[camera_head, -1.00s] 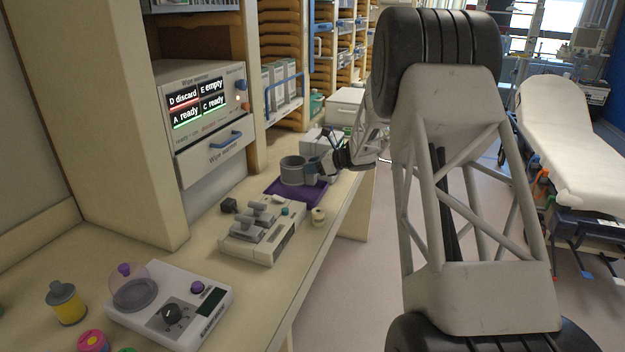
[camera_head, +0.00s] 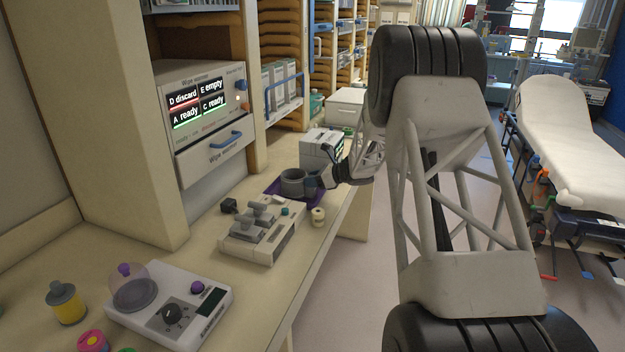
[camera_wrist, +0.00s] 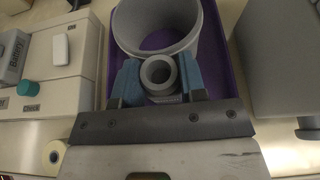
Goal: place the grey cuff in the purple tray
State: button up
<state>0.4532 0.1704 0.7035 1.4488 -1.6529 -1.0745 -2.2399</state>
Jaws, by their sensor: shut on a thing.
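The grey cuff (camera_head: 293,184) is a wide open ring with a small round boss on its side. My gripper (camera_head: 313,183) is shut on it from the right, and the cuff stands upright over the purple tray (camera_head: 306,202). In the wrist view, the blue fingers of my gripper (camera_wrist: 160,82) clasp the boss of the cuff (camera_wrist: 193,42). The purple tray (camera_wrist: 221,62) shows around the cuff and through its ring. The cuff is very low at the tray; I cannot tell whether it touches the floor of it.
A white device with grey levers (camera_head: 262,230) stands in front of the tray. A cream roll (camera_head: 318,216) stands near the counter's edge. White boxes (camera_head: 318,148) are behind the tray. A wipe warmer (camera_head: 205,120) is at the left. A dial device (camera_head: 170,305) is nearest.

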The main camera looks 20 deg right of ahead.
jog(key=o, duration=1)
jog(key=shift+o, duration=0.2)
jog(key=shift+d+r, duration=0.1)
jog(key=shift+r, duration=0.05)
jog(key=v, duration=1.1)
jog(key=shift+s+d, duration=0.25)
jog(key=shift+s, duration=0.05)
jog(key=shift+r, duration=0.15)
